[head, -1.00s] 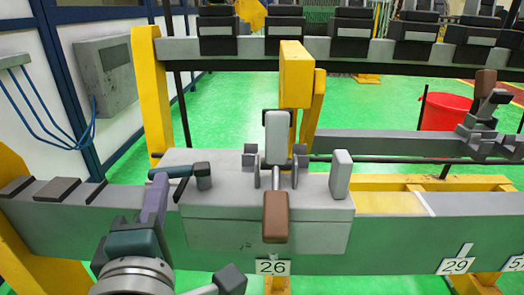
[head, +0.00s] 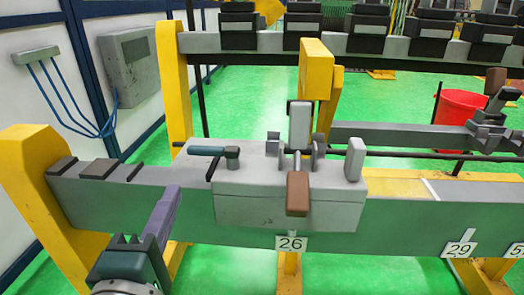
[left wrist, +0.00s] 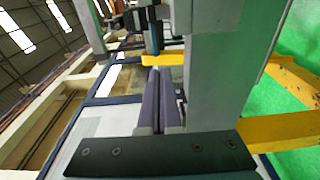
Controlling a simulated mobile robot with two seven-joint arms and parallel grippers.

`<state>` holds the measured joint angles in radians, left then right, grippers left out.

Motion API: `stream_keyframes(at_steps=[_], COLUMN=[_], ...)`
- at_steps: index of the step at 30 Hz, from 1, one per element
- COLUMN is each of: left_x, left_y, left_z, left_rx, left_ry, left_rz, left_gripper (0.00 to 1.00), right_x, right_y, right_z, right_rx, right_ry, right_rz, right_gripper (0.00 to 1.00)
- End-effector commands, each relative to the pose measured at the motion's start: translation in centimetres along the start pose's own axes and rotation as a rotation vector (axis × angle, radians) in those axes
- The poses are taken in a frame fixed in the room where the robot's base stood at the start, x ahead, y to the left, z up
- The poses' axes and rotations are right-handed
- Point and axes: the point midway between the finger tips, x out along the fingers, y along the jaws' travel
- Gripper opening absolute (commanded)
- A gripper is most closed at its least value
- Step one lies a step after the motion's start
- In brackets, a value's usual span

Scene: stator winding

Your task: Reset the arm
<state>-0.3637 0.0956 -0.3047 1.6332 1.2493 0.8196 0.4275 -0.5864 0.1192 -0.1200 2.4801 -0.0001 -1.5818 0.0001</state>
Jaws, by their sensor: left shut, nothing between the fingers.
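My left gripper (head: 168,208) is at the lower left of the head view, in front of the long grey beam (head: 400,225). Its purple-grey fingers are together with nothing between them; they also show closed in the left wrist view (left wrist: 160,75). The grey fixture block (head: 260,205) sits on the beam, to the right of the gripper and apart from it. The block carries a lever with a brown handle (head: 298,194) and a dark teal handle (head: 208,151) on its left. My right gripper is not in view.
A yellow post (head: 42,190) stands at the beam's left end. Number plate 26 (head: 290,243) hangs below the block. A second beam with dark clamps (head: 405,45) and a red bin (head: 460,107) are behind. Green floor (head: 365,272) shows free in front.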

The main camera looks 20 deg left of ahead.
Motion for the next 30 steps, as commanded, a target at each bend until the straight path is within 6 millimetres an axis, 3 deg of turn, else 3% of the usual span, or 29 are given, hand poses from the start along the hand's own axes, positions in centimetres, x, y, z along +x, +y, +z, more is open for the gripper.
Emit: stream_keyframes(at_steps=[3, 9, 17, 20, 23, 27, 30], left_x=[-2.8, -6.0, -6.8, -6.4, -6.3, -7.9, -9.8], left_y=[-0.1, 0.0, 0.7, 2.7, 6.0, 9.9, 11.1], left_z=[-0.3, -0.6, -0.3, 1.8, 5.7, 11.4, 13.4], left_rx=[-0.002, -0.001, 0.005, 0.043, 0.148, 0.414, 0.653], left_ry=[0.001, 0.001, -0.019, -0.123, -0.321, -0.659, -0.870], left_rz=[-0.001, 0.001, 0.007, 0.018, 0.040, 0.068, 0.060], left_gripper=[0.00, 0.00, 0.00, 0.00, 0.00, 0.00, 0.00], right_x=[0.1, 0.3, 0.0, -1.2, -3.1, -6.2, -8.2], right_y=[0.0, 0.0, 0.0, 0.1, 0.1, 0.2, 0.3], right_z=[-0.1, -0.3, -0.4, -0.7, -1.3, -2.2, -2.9], right_rx=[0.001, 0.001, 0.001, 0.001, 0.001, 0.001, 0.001], right_ry=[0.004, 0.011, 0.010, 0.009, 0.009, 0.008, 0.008], right_rz=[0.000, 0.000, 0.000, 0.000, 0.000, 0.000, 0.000], right_gripper=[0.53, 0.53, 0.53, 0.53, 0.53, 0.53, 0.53])
